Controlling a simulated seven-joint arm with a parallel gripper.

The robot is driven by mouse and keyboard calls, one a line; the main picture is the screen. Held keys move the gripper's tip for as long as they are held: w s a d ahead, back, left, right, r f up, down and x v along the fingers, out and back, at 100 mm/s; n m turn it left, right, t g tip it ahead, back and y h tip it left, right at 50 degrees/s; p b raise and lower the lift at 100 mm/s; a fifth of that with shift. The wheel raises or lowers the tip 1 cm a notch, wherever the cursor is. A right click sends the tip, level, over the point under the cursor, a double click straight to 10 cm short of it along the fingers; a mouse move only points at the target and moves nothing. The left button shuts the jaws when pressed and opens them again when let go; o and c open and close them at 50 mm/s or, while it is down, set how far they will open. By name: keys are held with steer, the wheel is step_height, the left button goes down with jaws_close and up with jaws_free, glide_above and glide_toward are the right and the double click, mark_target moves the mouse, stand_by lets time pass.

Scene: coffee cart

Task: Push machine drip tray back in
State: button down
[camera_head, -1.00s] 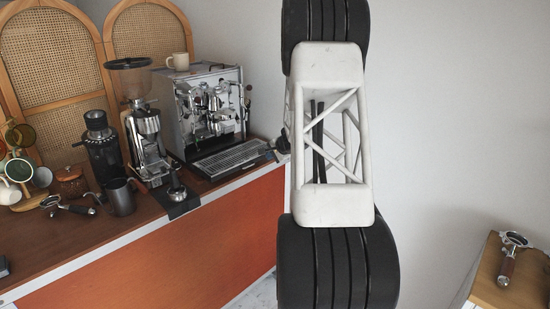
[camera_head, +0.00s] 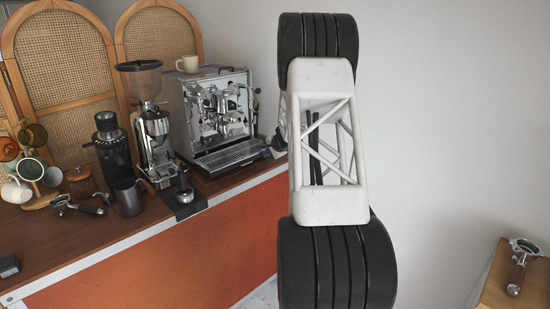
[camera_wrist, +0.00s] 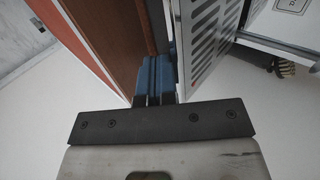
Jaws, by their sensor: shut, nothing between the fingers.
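The espresso machine (camera_head: 212,118) stands on the wooden counter. Its slotted drip tray (camera_head: 231,155) lies flat at its front base. In the wrist view the tray's metal grille (camera_wrist: 205,42) shows on edge, right of my gripper. My gripper (camera_wrist: 155,72) has blue fingers, which are shut and empty. The fingertips lie between the grille and the brown counter side, close beside the tray; I cannot tell whether they touch it. In the head view my arm stands right of the machine, and I cannot make out the fingers clearly.
The coffee grinder (camera_head: 157,130), a dark pitcher (camera_head: 129,197) and a tamper (camera_head: 184,194) stand left of the machine. A cup (camera_head: 189,64) sits on top of it. A portafilter (camera_head: 518,268) lies on a side table at right. The floor before the counter looks clear.

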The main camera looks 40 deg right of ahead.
steer(key=shift+w+r, duration=0.1)
steer(key=shift+w, duration=1.05)
steer(key=shift+s, duration=0.1)
steer(key=shift+s, duration=0.45)
steer(key=s+f+v, duration=0.1)
steer(key=f+v, duration=0.1)
steer(key=v, duration=1)
steer(key=shift+s+r, duration=0.2)
steer(key=shift+s, duration=0.3)
